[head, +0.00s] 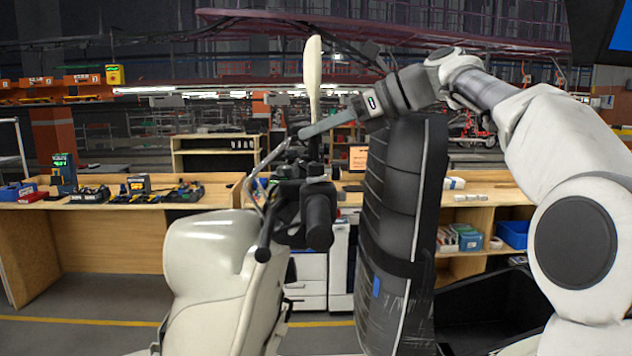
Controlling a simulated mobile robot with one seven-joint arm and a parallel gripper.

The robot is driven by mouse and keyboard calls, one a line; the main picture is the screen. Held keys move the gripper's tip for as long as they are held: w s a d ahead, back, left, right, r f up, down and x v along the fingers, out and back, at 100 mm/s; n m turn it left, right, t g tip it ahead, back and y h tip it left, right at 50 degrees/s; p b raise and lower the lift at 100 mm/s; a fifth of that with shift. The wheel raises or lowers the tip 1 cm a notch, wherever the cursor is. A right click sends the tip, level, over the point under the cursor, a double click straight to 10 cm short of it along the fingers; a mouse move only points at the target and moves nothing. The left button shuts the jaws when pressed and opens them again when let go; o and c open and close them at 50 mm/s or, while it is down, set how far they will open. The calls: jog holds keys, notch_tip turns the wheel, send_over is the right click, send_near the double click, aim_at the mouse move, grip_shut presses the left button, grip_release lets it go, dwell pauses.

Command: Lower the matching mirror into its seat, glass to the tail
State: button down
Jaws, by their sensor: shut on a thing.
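A cream-backed mirror (313,72) stands upright, seen nearly edge-on, so I cannot make out its glass. My gripper (312,131) reaches in from the right and is shut on the mirror's dark stem, below its head. Under it is the handlebar (320,218) of a cream scooter (208,258), with black grip, controls and a lever. The stem's lower end is over or among the handlebar controls. The mirror seat is hidden there, and I cannot tell whether the stem touches it.
A tall black padded seat (398,225), partly wrapped in film, stands close right of the handlebar, under my wrist. Behind are wooden benches (110,215) with tools and a blue bin (512,234). Air left of the mirror is clear.

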aim_at(318, 152)
jog(key=shift+f, duration=0.1)
jog(key=shift+f, duration=0.3)
jog(key=shift+f, duration=0.5)
dwell(0.8)
jog(key=shift+f, duration=0.3)
jog(key=shift+f, duration=0.9)
dwell(0.5)
jog(key=c, duration=0.6)
grip_release()
